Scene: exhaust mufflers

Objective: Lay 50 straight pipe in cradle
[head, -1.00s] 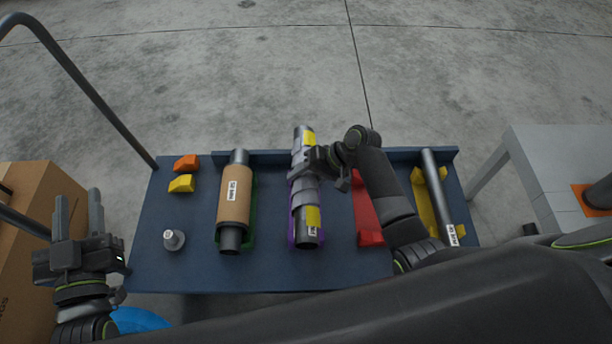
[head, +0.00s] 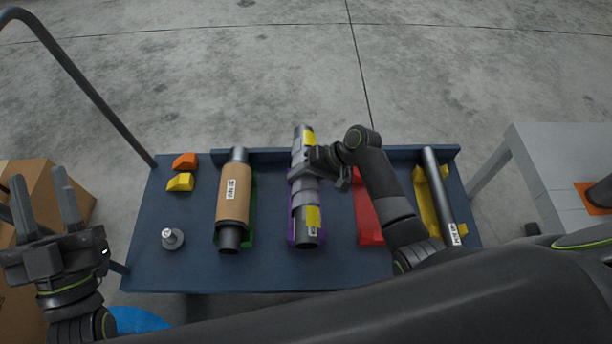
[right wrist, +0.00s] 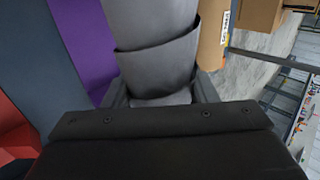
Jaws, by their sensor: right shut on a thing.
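A grey straight pipe (head: 306,222) with two yellow labels lies lengthwise over the purple cradle (head: 291,228) in the middle of the blue table. Purple shows along its side; whether it is fully seated I cannot tell. My right gripper (head: 310,166) is shut on the pipe's upper half. The right wrist view shows the grey pipe (right wrist: 158,60) between the fingers, with the purple cradle (right wrist: 85,40) beside it. My left gripper (head: 42,200) is open and empty, left of the table.
A brown-wrapped pipe (head: 233,195) lies in a green cradle (head: 252,210). The red cradle (head: 366,215) is empty. A thin pipe (head: 437,185) lies in a yellow cradle (head: 422,200). Orange (head: 185,161) and yellow (head: 180,182) blocks and a metal part (head: 172,238) are at left.

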